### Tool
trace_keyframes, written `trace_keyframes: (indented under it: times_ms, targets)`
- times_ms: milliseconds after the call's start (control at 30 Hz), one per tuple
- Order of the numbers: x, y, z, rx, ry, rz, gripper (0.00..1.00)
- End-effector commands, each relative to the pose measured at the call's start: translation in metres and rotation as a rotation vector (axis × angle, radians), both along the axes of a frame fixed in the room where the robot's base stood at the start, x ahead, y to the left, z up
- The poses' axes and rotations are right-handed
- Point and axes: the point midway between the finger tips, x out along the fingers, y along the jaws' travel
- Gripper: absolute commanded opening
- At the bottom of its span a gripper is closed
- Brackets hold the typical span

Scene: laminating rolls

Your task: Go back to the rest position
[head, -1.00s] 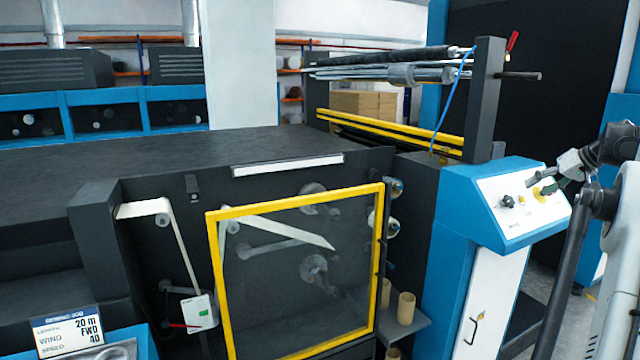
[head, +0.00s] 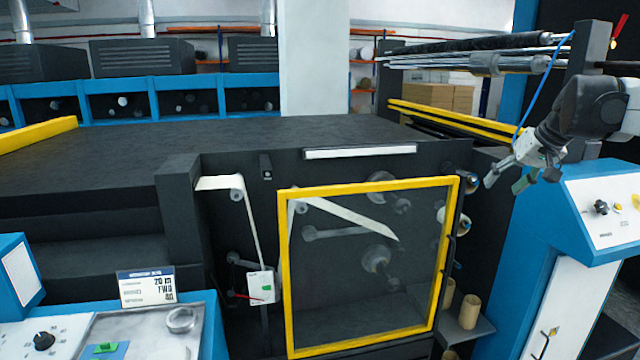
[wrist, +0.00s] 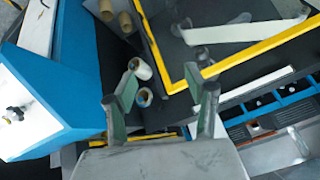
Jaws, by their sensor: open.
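My gripper (head: 507,179) is at the right in the head view, in front of the machine's right end and above the blue control console (head: 600,205). Its fingers are apart with nothing between them. In the wrist view the two green-padded fingers (wrist: 164,100) stand open and empty. Past them lie pale rollers (wrist: 141,69) and the yellow-framed guard door (wrist: 167,62). The guard door also shows in the head view (head: 284,270), with a white web strip (head: 350,215) behind its clear panel.
Brown cores (head: 469,311) stand on a shelf right of the door. Rollers and yellow bars (head: 450,117) span the machine's upper right.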

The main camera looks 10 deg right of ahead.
Motion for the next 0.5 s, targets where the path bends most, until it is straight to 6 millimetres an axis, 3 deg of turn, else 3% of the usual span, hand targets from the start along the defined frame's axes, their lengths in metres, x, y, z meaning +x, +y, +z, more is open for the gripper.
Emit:
trace_keyframes:
  times_ms: [33, 200, 500]
  targets:
    - [-0.006, 0.027, -0.004, -0.009, 0.005, 0.015, 0.49]
    - [-0.031, 0.1, -0.018, -0.042, 0.019, 0.044, 0.49]
    - [-0.094, 0.21, -0.06, -0.104, 0.024, 0.098, 0.49]
